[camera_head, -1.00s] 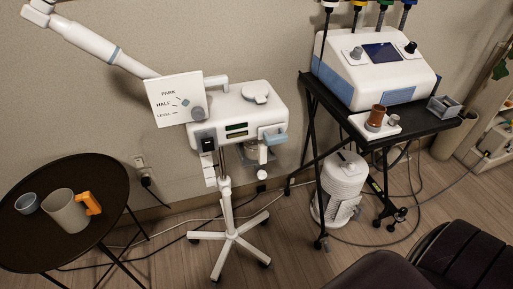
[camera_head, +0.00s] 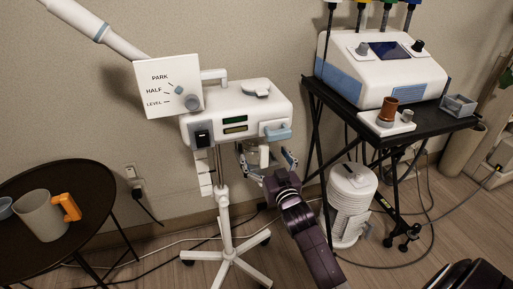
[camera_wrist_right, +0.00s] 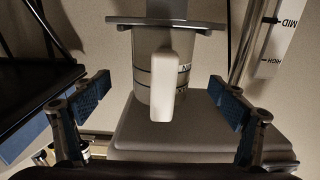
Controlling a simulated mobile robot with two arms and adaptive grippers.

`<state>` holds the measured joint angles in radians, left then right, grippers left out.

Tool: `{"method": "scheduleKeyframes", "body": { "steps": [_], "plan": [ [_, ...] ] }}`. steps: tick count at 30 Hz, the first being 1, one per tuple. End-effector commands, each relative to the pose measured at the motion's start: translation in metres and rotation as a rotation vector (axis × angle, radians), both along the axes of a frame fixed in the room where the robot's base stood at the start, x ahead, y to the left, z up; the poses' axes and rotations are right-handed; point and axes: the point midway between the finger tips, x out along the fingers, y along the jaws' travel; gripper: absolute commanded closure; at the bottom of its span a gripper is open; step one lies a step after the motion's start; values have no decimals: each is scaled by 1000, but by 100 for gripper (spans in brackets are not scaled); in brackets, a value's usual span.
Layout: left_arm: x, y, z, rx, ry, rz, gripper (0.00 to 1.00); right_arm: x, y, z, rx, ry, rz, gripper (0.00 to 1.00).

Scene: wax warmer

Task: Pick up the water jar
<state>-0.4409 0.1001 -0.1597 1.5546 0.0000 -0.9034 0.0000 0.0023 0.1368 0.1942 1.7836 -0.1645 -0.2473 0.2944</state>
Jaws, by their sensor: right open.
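The water jar (camera_head: 254,157) is under the white machine (camera_head: 245,108) on the wheeled stand, partly hidden by the machine and my gripper. In the right wrist view the jar (camera_wrist_right: 142,72) is a grey cylinder with dark level lines and a pale upright handle (camera_wrist_right: 163,85) facing the camera. My right gripper (camera_head: 267,161) is open, with its fingers spread to either side of the jar. In the right wrist view the blue-padded fingers (camera_wrist_right: 158,104) stand apart left and right of the handle, with no visible contact. My left gripper is not in view.
A white dial panel (camera_head: 168,86) is at the machine's left. A black cart (camera_head: 336,103) with a white-blue device (camera_head: 377,70) stands right; a white ribbed canister (camera_head: 351,203) is on the floor. A dark round table (camera_head: 88,187) at left holds a mug (camera_head: 43,216) with an orange handle.

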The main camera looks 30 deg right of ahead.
Motion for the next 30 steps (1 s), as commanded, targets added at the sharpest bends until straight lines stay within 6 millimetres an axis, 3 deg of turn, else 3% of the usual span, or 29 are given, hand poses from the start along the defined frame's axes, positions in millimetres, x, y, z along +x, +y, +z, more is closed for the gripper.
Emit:
{"method": "scheduleKeyframes", "body": {
  "steps": [12, 22, 30],
  "plan": [
    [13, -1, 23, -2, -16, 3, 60, 51, -9, 0, -1, 2, 1, 10],
    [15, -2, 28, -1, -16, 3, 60, 58, -10, 1, -1, 3, 1, 10],
    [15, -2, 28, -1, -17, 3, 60, 58, -10, 1, 0, 3, 1, 38]
  ]
}}
